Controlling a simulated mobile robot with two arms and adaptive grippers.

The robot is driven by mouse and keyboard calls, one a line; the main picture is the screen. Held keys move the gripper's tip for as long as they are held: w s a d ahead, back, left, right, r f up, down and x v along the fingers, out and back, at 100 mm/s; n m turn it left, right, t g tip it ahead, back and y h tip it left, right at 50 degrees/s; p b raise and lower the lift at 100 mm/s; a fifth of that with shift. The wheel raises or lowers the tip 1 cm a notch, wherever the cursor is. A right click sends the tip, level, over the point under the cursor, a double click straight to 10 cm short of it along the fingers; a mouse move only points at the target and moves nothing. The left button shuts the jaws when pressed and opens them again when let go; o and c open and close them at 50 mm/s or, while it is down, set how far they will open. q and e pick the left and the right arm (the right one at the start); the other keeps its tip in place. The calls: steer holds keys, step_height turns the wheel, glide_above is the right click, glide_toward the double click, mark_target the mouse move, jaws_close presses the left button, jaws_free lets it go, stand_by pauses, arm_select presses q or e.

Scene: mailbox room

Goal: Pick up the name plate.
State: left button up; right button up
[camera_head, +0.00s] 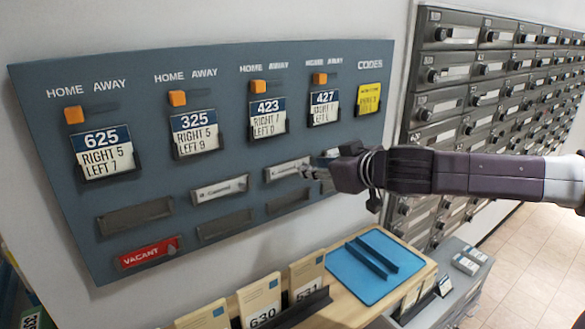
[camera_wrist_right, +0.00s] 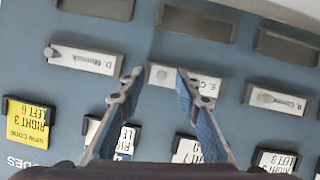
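A grey-blue wall board (camera_head: 150,120) carries white name plates in dark holders. One plate (camera_head: 219,189) is at left of centre; it also shows in the wrist view (camera_wrist_right: 276,100). A second plate, reading "E. G..." (camera_head: 287,170), is just left of my right gripper (camera_head: 320,166). In the wrist view, the open fingers (camera_wrist_right: 157,80) are in front of this plate (camera_wrist_right: 172,76), one near its left end and one across its lettering; contact cannot be told. A third plate, reading "D. M..." (camera_wrist_right: 84,60), is left of the fingers. My left gripper is not in view.
Empty holders (camera_head: 225,226) and a red "VACANT" plate (camera_head: 149,252) sit lower on the board. Number cards (camera_head: 103,151) hang above. Below, a wooden table (camera_head: 340,310) holds a blue tray (camera_head: 350,277) and upright envelopes (camera_head: 260,300). Grey mailboxes (camera_head: 450,72) stand right.

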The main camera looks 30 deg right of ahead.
steer(key=shift+w+f, duration=0.25)
steer(key=shift+w, duration=0.35)
steer(key=shift+a, duration=0.1)
jaws_close()
steer(key=shift+r, duration=0.15)
